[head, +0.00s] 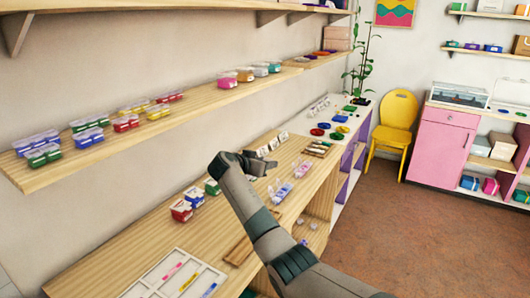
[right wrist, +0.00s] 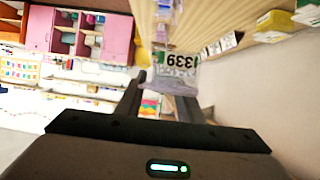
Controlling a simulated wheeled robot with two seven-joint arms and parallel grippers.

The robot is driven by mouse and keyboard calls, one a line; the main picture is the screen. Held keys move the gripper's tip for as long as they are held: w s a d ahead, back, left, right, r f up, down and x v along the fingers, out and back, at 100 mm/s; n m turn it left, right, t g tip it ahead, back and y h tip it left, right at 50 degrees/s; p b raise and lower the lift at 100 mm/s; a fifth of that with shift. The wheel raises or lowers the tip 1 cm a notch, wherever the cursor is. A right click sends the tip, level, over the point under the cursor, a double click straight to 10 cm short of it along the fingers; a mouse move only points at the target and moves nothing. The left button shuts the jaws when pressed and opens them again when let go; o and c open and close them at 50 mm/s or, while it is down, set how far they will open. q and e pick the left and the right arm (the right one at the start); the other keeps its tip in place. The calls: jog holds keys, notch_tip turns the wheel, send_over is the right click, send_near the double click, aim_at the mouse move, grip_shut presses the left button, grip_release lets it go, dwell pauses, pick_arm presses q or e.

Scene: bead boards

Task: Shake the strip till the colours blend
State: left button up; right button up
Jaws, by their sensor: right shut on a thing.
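My right gripper (head: 264,161) reaches over the long wooden bench (head: 125,262) in the head view, its arm coming in from the bottom right. In the right wrist view its fingers (right wrist: 162,90) are shut on a clear, pale plastic strip (right wrist: 160,86). A white label (right wrist: 180,61) with black digits shows close behind the fingertips; I cannot tell whether it is on the strip. The strip's contents and colours are too blurred to tell, and the strip is not clear in the head view. My left gripper is not in view.
Clear strips with purplish contents (head: 280,192) lie on the bench right of my gripper. Red boxes (head: 181,210) and a white tray with coloured sticks (head: 153,287) stand nearer. A wall shelf (head: 190,112) holds several coloured containers. The brown floor (head: 430,220) is clear.

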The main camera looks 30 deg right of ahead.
jog(key=r, duration=0.6)
jog(key=shift+w+d+r, duration=0.1)
jog(key=shift+w+d, duration=0.1)
jog(key=shift+w, duration=0.15)
jog(key=f, duration=0.5)
jog(key=shift+s+a+f, duration=0.15)
jog(key=shift+s+f, duration=0.05)
jog(key=shift+s, duration=0.1)
jog(key=shift+w+r, duration=0.15)
jog(key=shift+r, duration=0.1)
jog(key=shift+w+f, duration=0.1)
jog(key=shift+f, duration=0.05)
